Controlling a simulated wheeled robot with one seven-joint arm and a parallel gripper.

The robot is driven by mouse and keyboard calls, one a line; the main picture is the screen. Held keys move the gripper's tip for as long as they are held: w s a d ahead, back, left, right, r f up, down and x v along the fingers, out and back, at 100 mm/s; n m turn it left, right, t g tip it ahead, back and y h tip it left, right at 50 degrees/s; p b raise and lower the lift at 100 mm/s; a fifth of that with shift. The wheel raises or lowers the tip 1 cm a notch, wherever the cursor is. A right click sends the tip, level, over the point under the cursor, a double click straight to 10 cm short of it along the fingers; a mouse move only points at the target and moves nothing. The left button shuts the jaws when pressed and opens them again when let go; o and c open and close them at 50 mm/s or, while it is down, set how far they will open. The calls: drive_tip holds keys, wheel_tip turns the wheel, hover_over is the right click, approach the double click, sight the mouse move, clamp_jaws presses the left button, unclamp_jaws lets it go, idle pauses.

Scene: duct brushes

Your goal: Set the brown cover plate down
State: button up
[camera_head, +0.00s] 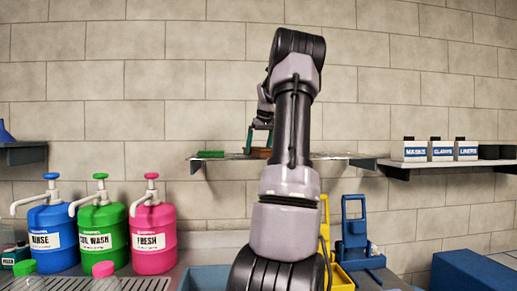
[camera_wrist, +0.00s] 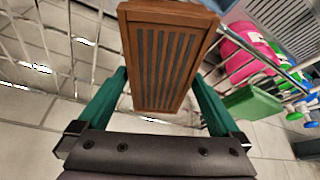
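The brown cover plate (camera_wrist: 165,55) is a rectangular, slatted panel between the two green fingers of my gripper (camera_wrist: 160,75) in the wrist view. The fingertips meet its two long edges, so my gripper looks shut on it. In the head view my gripper (camera_head: 260,135) is over the wire shelf on the wall, and a small part of the brown plate (camera_head: 260,153) shows at shelf level. My arm hides part of that spot. I cannot tell whether the plate touches the shelf.
The wire shelf (camera_head: 228,157) also holds a green item (camera_head: 210,154), seen as a green block in the wrist view (camera_wrist: 250,103). Blue (camera_head: 52,235), green (camera_head: 101,235) and pink (camera_head: 152,240) pump jugs stand below left. A right shelf (camera_head: 440,168) holds labelled boxes.

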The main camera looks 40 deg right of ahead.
drive_tip(key=d+v, duration=0.1)
drive_tip(key=v, duration=1)
drive_tip(key=s+a+f, duration=0.1)
drive_tip(key=s+a, duration=0.2)
drive_tip(key=a, duration=1)
drive_tip(key=s+a+f, duration=0.1)
drive_tip(key=s+a, duration=0.1)
drive_tip(key=a, duration=1)
drive_tip(key=s+a+f+m+t+y, duration=0.1)
drive_tip(key=s+a+f, duration=0.5)
drive_tip(key=s, duration=0.3)
drive_tip(key=s+a+f+m+t+y, duration=0.1)
drive_tip(key=s+a+f, duration=0.6)
drive_tip(key=s+a, duration=0.2)
drive_tip(key=shift+t+y, duration=0.3)
drive_tip(key=shift+y, duration=0.1)
drive_tip(key=shift+d+f, duration=0.1)
